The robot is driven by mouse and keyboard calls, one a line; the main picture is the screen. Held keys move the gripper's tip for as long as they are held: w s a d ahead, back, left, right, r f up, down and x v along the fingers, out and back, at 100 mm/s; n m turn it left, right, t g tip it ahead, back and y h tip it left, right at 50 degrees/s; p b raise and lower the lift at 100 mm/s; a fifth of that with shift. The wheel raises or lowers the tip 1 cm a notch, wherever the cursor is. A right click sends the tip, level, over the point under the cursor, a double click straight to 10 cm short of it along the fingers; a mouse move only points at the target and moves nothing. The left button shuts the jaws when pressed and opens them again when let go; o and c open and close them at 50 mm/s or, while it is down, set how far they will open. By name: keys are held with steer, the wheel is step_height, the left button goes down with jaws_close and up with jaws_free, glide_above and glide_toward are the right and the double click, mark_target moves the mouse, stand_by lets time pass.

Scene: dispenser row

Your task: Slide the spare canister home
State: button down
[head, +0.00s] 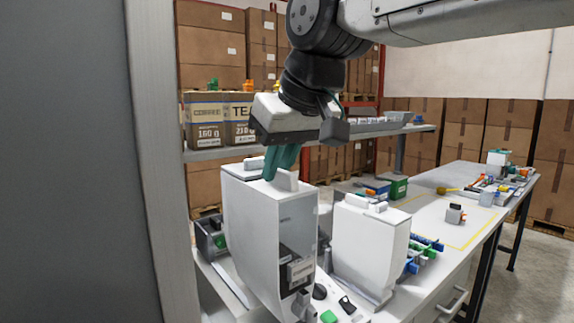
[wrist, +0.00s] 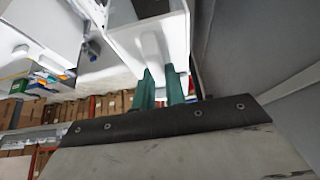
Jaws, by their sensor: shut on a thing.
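A tall white canister (head: 252,225) with a clear front window stands upright at the centre of the head view. A small label (head: 300,270) and dark contents show low in the window. My gripper (head: 281,165), with teal fingers, is above it and shut on the raised grip on its lid. In the wrist view my gripper (wrist: 163,90) reaches to the grip on the white canister's lid (wrist: 130,42). The canister's lower end is partly hidden, so I cannot tell whether it is fully seated. A second white canister (head: 368,245) stands to its right, apart from it.
A grey door or panel edge (head: 150,160) is close on the left. Behind, a shelf (head: 225,152) holds coffee and tea boxes (head: 205,120). The white bench (head: 440,215) to the right has a yellow-outlined area, mostly clear, with small parts beyond it.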

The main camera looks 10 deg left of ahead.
mark_target(261, 172)
steer(key=shift+w+a, duration=1.1)
steer(key=shift+a, duration=0.25)
steer(key=shift+x, duration=1.1)
steer(key=shift+w+a+r, duration=0.1)
steer(key=shift+w+a, duration=0.05)
steer(key=shift+f, duration=0.55)
steer(key=c, duration=1.4)
jaws_free()
steer(key=shift+o, duration=0.2)
